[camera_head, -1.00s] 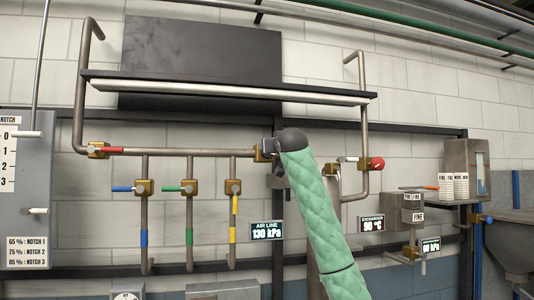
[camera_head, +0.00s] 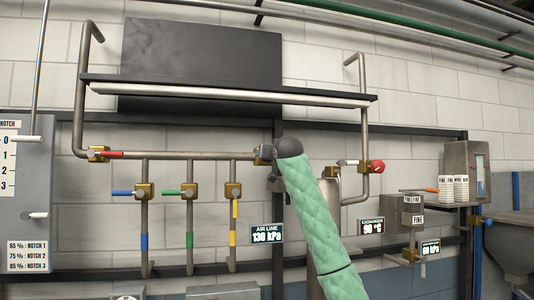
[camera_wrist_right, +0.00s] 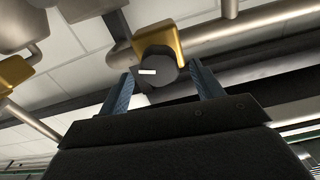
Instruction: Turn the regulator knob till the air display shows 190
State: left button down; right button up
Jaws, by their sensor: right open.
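The regulator knob (camera_wrist_right: 158,70) is dark and round with a white mark, on a brass body (camera_wrist_right: 165,38) in the right wrist view. My right gripper (camera_wrist_right: 161,72) is open, its two blue fingers on either side of the knob with a small gap at each side. In the head view the gripper is mostly hidden by my green-sleeved arm at the right end of the brass valve row, and the knob cannot be made out. The air line display (camera_head: 266,234) reads 130 kPa. My left gripper is not in view.
A red knob (camera_head: 376,166) sits to the right, above a display (camera_head: 372,227) reading 90 °C. A long shelf (camera_head: 228,92) runs above the pipe.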

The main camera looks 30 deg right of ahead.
jog(key=p+x, duration=0.2)
jog(key=x, duration=0.2)
jog(key=shift+w, duration=0.1)
jog(key=shift+w+d, duration=0.15)
jog(key=shift+w, duration=0.2)
jog(key=c, duration=1)
jog(key=shift+f, duration=0.1)
